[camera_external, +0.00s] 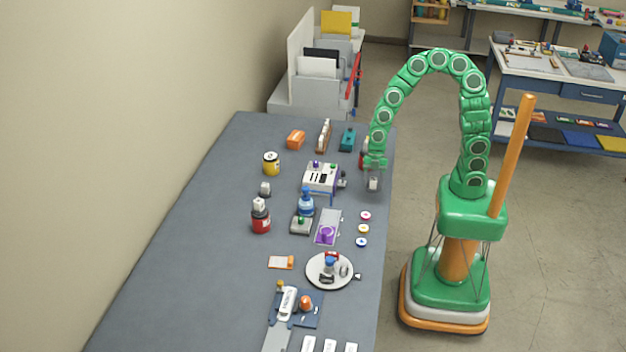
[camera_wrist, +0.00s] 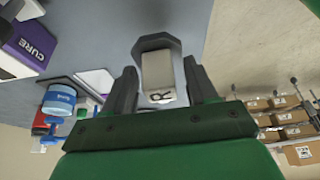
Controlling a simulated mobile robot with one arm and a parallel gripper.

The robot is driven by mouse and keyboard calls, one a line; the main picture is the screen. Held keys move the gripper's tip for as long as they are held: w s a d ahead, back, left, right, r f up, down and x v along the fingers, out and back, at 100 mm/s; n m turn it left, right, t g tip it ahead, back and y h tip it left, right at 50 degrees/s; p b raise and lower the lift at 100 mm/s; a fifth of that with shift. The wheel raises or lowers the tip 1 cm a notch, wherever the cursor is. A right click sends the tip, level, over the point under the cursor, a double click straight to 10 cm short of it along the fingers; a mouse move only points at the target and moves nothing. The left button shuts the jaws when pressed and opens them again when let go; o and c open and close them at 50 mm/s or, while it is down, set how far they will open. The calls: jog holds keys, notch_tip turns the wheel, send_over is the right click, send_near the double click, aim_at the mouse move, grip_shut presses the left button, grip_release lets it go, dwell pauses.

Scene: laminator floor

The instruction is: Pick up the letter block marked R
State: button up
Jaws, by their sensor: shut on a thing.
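The white letter block marked R (camera_wrist: 158,72) sits between the dark fingers of my gripper (camera_wrist: 157,84) in the wrist view, with its R facing the camera. My gripper is shut on it. In the external view my gripper (camera_external: 374,178) hangs near the right edge of the grey table, and the block (camera_external: 373,185) shows as a small pale piece between its fingers. I cannot tell how far the block is above the table top.
A white device (camera_external: 320,180) stands left of my gripper, and a teal item (camera_external: 347,139) lies behind it. Several small round pieces (camera_external: 364,228) lie nearer the front. The table (camera_external: 200,250) is clear along its left side.

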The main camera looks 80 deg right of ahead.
aim_at(378, 187)
jog(key=s+r, duration=0.2)
jog(key=r, duration=0.1)
jog(key=shift+s+d, duration=0.15)
jog(key=shift+d, duration=0.2)
jog(key=s+d+r, duration=0.2)
jog(key=s+r, duration=0.1)
jog(key=s, duration=0.5)
jog(key=shift+d+r, duration=0.2)
jog(key=shift+r, duration=0.1)
